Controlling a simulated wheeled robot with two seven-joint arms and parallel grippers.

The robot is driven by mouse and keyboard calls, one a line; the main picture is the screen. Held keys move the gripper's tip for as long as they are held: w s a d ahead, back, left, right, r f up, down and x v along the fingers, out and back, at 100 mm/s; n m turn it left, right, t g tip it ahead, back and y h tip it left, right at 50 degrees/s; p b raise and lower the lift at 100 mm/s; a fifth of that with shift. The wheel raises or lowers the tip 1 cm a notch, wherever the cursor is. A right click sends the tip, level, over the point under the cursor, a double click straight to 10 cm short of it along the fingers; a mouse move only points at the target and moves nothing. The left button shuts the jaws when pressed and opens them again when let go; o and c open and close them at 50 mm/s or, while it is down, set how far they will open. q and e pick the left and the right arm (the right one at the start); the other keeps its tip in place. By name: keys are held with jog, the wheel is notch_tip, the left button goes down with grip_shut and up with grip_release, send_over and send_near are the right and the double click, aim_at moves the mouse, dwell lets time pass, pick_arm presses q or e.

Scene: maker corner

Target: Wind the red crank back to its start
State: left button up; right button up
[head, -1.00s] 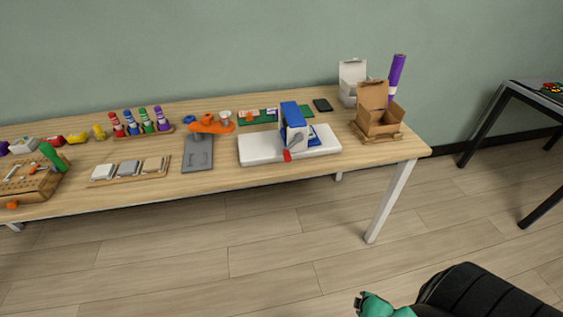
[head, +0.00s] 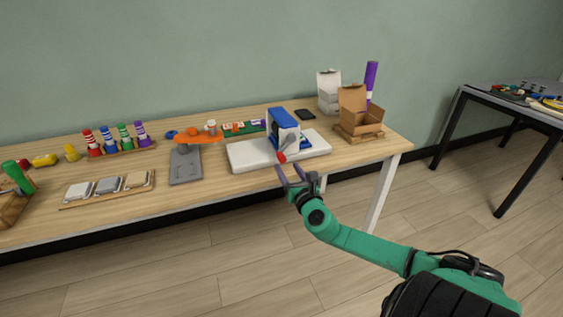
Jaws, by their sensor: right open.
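The red crank knob (head: 281,157) sits at the front of a blue and grey machine (head: 284,128), low on its near side. The machine stands on a white base slab (head: 246,155) on the wooden table. My right gripper (head: 288,172) is open and empty at the table's front edge, just below the red knob in the picture. I see a small gap between the fingertips and the knob, and I cannot tell the depth between them. My left gripper is not in view.
Open cardboard boxes (head: 359,112) and a purple roll (head: 371,82) stand right of the machine. A grey stand with an orange top (head: 198,136) is to its left, with a sorting tray (head: 108,189) further left. A second table (head: 480,97) stands at right.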

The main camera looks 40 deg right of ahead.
aim_at(283, 161)
jog(key=x, duration=0.6)
jog(key=shift+b, duration=0.3)
jog(key=shift+s, duration=0.1)
grip_shut()
dwell(0.9)
